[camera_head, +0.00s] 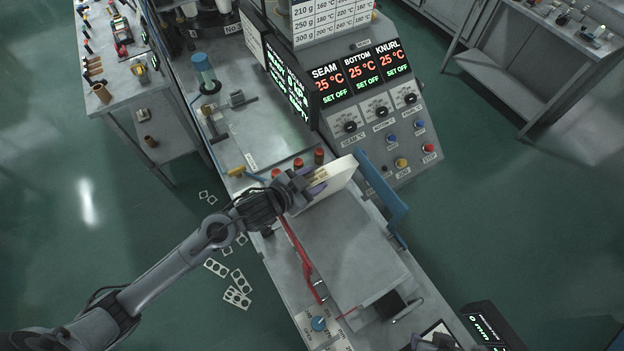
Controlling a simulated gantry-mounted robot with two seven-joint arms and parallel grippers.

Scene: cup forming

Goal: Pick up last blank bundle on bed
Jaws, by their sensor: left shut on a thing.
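A cream-white blank bundle (335,180) is in the middle of the head view, tilted and beside the blue bracket. My left gripper (308,187) is shut on the bundle at its left end. The bed (345,245) is a flat grey surface below the bundle, and no other bundle shows on it. I cannot tell whether the bundle's lower edge touches the bed. Of my right arm, only a dark part may show at the bottom edge; its gripper cannot be made out.
A blue bracket (385,195) stands right of the bundle. A red lever (298,252) runs along the bed's left side. The control panel (375,110) with displays and knobs rises behind. Several white scraps (237,290) lie on the green floor at left.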

